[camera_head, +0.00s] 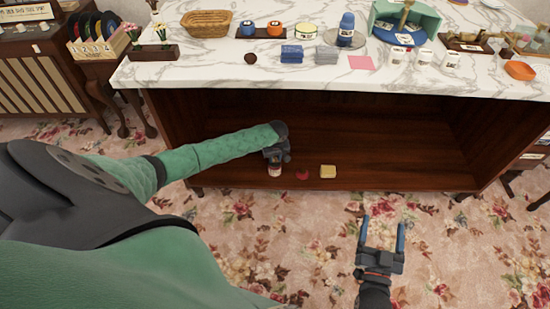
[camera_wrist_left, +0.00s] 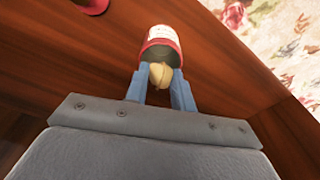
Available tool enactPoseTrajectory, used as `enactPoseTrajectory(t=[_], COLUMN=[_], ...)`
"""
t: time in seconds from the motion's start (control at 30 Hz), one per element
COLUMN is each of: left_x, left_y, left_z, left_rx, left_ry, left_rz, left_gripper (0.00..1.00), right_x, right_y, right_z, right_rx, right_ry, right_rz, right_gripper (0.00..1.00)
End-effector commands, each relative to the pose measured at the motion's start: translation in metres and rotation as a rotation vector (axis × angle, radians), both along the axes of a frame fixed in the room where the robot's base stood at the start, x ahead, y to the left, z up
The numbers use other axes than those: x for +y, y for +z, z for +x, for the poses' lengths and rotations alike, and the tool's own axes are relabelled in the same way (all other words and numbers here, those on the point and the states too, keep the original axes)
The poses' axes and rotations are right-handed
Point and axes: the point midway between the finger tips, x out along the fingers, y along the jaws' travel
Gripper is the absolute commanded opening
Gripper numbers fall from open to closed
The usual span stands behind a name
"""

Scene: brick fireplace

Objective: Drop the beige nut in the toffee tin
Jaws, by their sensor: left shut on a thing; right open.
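My left gripper (camera_head: 276,160) reaches into the low wooden shelf under the marble counter. In the left wrist view its blue fingers are shut on the beige nut (camera_wrist_left: 160,75). The nut shows in front of the dark open mouth of a red tin with a white label (camera_wrist_left: 160,36), apparently the toffee tin. In the head view the tin (camera_head: 275,170) stands on the shelf directly below the gripper; the nut is hidden there. I cannot tell whether the nut is above the rim or slightly inside. My right gripper (camera_head: 382,234) is open and empty above the carpet.
On the shelf, right of the tin, are a small red item (camera_head: 302,175) and a yellow block (camera_head: 328,171). The shelf's right part is clear. The marble counter (camera_head: 200,72) above holds a basket (camera_head: 207,25), blue stacks (camera_head: 292,54) and several other items.

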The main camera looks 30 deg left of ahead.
Motion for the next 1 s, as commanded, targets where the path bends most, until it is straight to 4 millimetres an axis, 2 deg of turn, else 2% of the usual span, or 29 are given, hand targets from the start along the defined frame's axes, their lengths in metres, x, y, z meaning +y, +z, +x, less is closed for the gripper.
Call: enactPoseTrajectory(t=[1.0], left_x=[0.000], left_y=[0.000], left_z=[0.000], left_rx=[0.000], left_ry=[-0.001], left_rz=[0.000], left_gripper=[0.04], right_x=[0.000], right_y=[0.013], right_z=[0.000], right_rx=[0.000], right_ry=[0.000], right_rz=[0.000], right_gripper=[0.78])
